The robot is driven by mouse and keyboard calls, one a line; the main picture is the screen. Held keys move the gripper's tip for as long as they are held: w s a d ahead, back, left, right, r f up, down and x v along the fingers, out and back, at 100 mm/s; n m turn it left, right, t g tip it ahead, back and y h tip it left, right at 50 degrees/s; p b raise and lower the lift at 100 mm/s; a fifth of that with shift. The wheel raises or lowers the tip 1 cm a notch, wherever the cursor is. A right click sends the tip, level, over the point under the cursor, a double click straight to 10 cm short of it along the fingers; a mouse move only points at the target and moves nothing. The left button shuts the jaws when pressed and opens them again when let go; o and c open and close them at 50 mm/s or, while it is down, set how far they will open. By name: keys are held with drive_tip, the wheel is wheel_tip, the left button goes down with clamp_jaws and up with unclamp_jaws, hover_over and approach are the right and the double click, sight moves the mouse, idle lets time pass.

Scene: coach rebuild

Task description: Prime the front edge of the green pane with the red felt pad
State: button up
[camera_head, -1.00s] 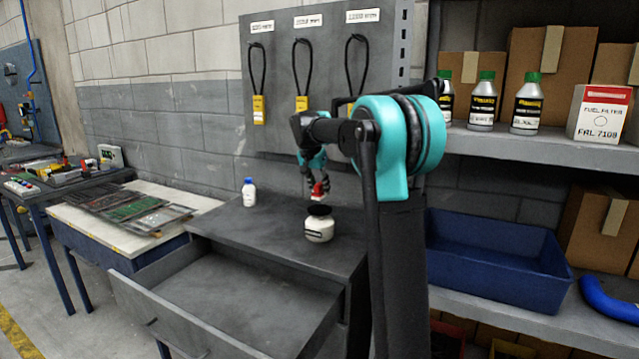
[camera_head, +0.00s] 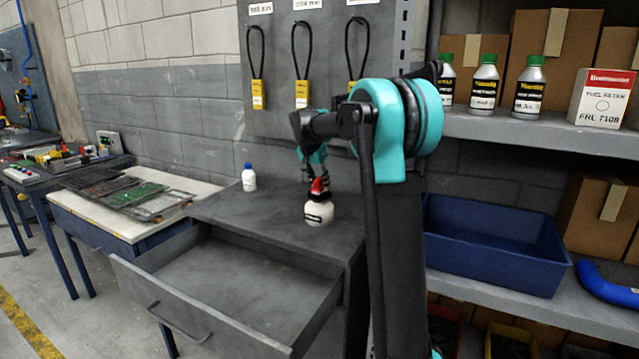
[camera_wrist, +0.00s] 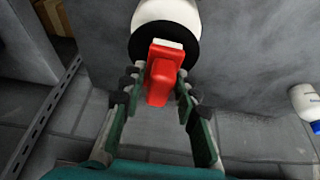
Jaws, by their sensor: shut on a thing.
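My gripper (camera_head: 316,182) is shut on the red felt pad (camera_wrist: 160,80), a red holder with a pale end. In the wrist view the pad's pale end is over the dark mouth of the white jar (camera_wrist: 168,12). In the head view the pad (camera_head: 318,186) is right at the top of the jar (camera_head: 319,211), which stands upright on the dark cabinet top. I cannot tell how deep the pad sits in the mouth. The green pane (camera_head: 134,195) lies among other panes on the pale-topped table at the left.
An open, empty drawer (camera_head: 215,285) sticks out below the cabinet top. A small blue-capped white bottle (camera_head: 249,178) stands left of the jar. Several looped tools hang on the back panel (camera_head: 330,50). A shelf with bottles and a blue bin (camera_head: 490,245) is at the right.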

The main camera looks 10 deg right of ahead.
sight(320, 178)
drive_tip(key=shift+f, duration=1)
idle(1.5)
drive_tip(key=shift+r, duration=3.5)
